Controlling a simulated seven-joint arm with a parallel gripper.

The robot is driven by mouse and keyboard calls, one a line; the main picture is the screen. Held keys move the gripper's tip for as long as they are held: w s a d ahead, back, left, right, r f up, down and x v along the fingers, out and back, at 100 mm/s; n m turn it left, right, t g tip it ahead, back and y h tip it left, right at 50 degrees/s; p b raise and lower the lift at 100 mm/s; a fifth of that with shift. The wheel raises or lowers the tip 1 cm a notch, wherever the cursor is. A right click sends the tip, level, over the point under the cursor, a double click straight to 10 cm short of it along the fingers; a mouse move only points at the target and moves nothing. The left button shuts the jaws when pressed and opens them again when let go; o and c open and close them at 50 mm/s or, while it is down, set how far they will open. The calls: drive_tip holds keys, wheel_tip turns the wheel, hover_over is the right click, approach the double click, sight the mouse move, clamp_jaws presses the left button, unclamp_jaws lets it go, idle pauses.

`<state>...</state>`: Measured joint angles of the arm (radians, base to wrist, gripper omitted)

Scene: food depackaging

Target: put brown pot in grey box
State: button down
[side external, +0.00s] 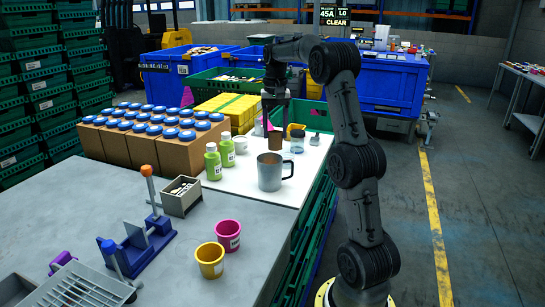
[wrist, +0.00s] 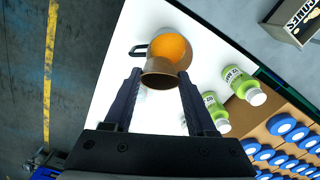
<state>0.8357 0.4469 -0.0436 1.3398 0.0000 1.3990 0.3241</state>
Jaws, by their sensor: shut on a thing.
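The brown pot (side external: 275,143) is under my gripper (side external: 275,125) at the white board's far part, behind the grey mug. In the wrist view the brown pot (wrist: 160,72) is between the two fingertips of my gripper (wrist: 160,80), which is shut on it. I cannot tell whether the pot's base touches the board. The small grey box (side external: 181,197) stands on the grey table at the left, with small pale items in it.
The grey mug (side external: 270,172) with orange-brown contents stands in front of the pot. Green bottles (side external: 212,162) stand between pot and box. Blue-lidded jars in cartons (side external: 160,148) are at the left. A clear jar (side external: 297,143) stands close right. Pink (side external: 228,234) and yellow (side external: 210,260) cups stand in front.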

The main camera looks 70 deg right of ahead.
drive_tip(key=shift+s+d, duration=0.25)
drive_tip(key=shift+d, duration=0.2)
drive_tip(key=shift+w+d+f, duration=1.5)
drive_tip(key=shift+d+f, duration=0.2)
drive_tip(key=shift+f, duration=0.5)
drive_tip(key=shift+w+d+f, duration=1.5)
drive_tip(key=shift+d+f, duration=0.25)
drive_tip(key=shift+f, duration=0.4)
drive_tip(key=shift+w+d+f, duration=1.5)
drive_tip(key=shift+d+f, duration=0.2)
drive_tip(key=shift+f, duration=0.5)
drive_tip(key=shift+f, duration=0.1)
drive_tip(key=shift+c, duration=1)
unclamp_jaws()
